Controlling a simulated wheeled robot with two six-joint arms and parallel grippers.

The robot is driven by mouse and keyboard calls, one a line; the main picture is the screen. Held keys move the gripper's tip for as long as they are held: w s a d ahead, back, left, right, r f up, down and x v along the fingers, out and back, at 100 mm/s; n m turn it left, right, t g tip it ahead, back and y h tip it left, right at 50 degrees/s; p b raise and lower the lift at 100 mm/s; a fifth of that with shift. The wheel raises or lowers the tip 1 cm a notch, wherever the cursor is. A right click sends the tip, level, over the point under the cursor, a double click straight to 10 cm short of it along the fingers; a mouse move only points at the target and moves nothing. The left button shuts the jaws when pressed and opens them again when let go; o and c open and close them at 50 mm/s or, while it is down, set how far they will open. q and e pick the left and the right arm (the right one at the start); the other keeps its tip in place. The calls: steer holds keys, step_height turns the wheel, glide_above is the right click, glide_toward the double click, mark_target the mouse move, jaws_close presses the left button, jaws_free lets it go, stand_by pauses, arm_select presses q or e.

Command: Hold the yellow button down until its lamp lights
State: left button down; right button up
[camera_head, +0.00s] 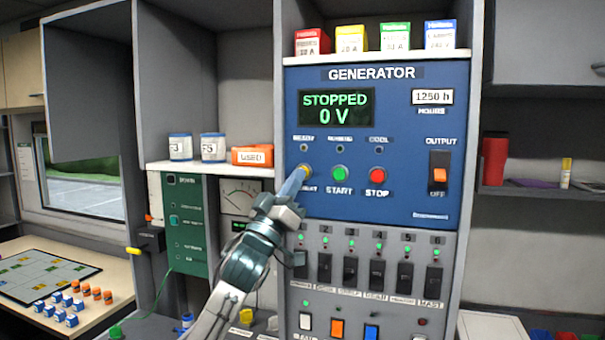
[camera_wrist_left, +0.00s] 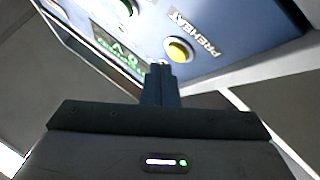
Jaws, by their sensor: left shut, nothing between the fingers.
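The yellow button (camera_head: 306,169) is on the blue generator panel (camera_head: 400,110), above a partly covered label. In the left wrist view the button (camera_wrist_left: 179,50) shows beside the word PREHEAT. My left gripper (camera_head: 300,175) is shut and empty, its fingertips at the button's lower left in the head view, covering part of it. In the left wrist view the fingertips (camera_wrist_left: 160,70) end just beside the button. I cannot tell whether they touch it. The small lamp (camera_head: 304,147) above the button looks dark. My right gripper is not in view.
A green START button (camera_head: 340,174) and a red STOP button (camera_head: 377,176) sit to the right of the yellow one. The display (camera_head: 336,108) reads STOPPED, 0 V. A row of black switches (camera_head: 379,270) is below. An orange box (camera_head: 253,155) stands on the shelf at left.

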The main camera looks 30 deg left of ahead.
arm_select(q)
steer(key=shift+w+y, duration=0.1)
steer(key=shift+y, duration=0.2)
steer(key=shift+w+a, duration=0.1)
steer(key=shift+w, duration=0.2)
steer(key=shift+w+a, duration=0.1)
steer(key=shift+w, duration=0.25)
stand_by(0.5)
stand_by(0.5)
stand_by(1.2)
stand_by(1.4)
